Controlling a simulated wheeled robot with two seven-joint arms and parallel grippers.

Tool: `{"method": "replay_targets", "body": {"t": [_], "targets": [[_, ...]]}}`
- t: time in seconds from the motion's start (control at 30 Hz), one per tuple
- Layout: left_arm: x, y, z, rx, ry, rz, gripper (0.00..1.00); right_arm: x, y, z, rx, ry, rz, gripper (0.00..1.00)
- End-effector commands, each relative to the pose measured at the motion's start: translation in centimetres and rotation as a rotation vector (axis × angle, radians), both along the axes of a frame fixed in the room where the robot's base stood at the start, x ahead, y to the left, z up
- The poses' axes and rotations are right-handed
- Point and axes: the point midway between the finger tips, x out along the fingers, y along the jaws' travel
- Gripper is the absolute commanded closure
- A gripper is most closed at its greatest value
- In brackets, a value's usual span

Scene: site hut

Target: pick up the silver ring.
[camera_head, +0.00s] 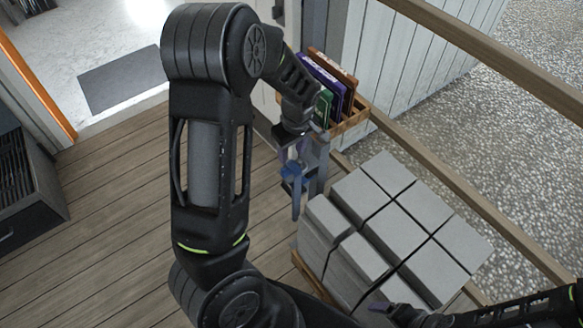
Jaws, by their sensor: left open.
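I cannot make out the silver ring in the head view; it is hidden or too small to tell. My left gripper (306,196) is open and points down, just in front of a wooden box and beside the back left corner of a stack of grey blocks. A small blue patch shows at its jaws, too small to tell what it is. My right gripper (381,307) is partly seen low in the picture, in front of the blocks; its jaws are not clear.
The grey block stack (403,228) stands on a wooden pallet. The wooden box (350,123) holds several upright books or folders. A wooden rail (480,45) runs along the right. A dark cabinet (28,190) stands at the left. The plank floor (110,215) between is clear.

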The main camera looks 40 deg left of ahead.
Motion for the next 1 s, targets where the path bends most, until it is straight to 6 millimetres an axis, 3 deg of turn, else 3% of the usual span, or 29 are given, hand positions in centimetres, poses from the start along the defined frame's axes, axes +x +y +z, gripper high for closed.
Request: {"method": "replay_targets", "body": {"t": [0.33,0.63,1.0], "targets": [[-0.2,0.3,0.1,0.005,0.006,0.027,0.58,0.0,0.0,0.0,0.0,0.0,0.0,0.11],[-0.1,0.7,-2.3,0.004,0.007,0.027,0.58,0.0,0.0,0.0,0.0,0.0,0.0,0.11],[-0.1,0.8,-2.8,0.004,0.006,0.025,0.58,0.0,0.0,0.1,0.0,0.0,0.0,0.11]]}}
